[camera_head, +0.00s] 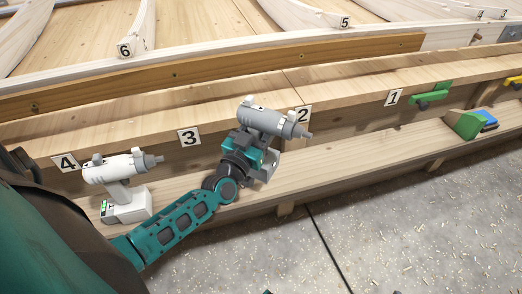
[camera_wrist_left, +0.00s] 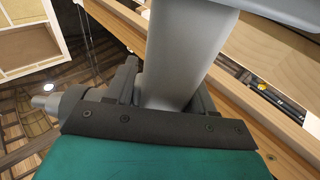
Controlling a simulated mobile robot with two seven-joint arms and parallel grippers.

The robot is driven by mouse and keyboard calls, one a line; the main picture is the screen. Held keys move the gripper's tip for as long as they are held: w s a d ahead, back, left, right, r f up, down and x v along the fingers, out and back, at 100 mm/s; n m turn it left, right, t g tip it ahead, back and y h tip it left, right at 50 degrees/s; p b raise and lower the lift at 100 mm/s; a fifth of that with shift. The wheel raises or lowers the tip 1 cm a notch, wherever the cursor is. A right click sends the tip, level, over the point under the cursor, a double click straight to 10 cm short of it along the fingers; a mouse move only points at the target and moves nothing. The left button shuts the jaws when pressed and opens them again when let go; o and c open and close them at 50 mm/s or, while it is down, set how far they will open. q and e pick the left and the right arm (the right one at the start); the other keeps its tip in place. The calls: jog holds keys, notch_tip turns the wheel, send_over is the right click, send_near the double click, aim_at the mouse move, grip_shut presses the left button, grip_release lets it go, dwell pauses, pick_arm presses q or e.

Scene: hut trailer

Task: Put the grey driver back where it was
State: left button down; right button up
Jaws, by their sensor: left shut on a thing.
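The grey driver (camera_head: 268,122) is held by its handle in my left gripper (camera_head: 250,148), above the lower wooden ledge near label 2. Its body lies roughly level and its tip points right. In the left wrist view the grey handle (camera_wrist_left: 182,55) runs up between the gripper's dark jaws, which are closed around it. Part of the handle is hidden by the jaws in the head view. A second, white driver (camera_head: 122,180) stands upright on the ledge by label 4. My right gripper is not in view.
The ledge (camera_head: 188,180) below label 3 (camera_head: 189,137) is bare. Label 2 (camera_head: 302,115) is just behind the held driver. A green clamp (camera_head: 432,95) and a green-and-blue block (camera_head: 466,124) are farther right. The floor (camera_head: 400,210) has scattered wood chips.

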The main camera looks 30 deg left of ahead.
pick_arm(q)
jog(key=shift+w+f+b, duration=0.1)
jog(key=shift+f+b, duration=1.15)
jog(key=shift+f, duration=1.5)
jog(key=c, duration=0.8)
grip_release()
jog(key=shift+f, duration=0.3)
jog(key=shift+c, duration=0.2)
jog(key=o, duration=0.4)
jog(key=shift+o, duration=0.2)
jog(key=shift+r, duration=0.1)
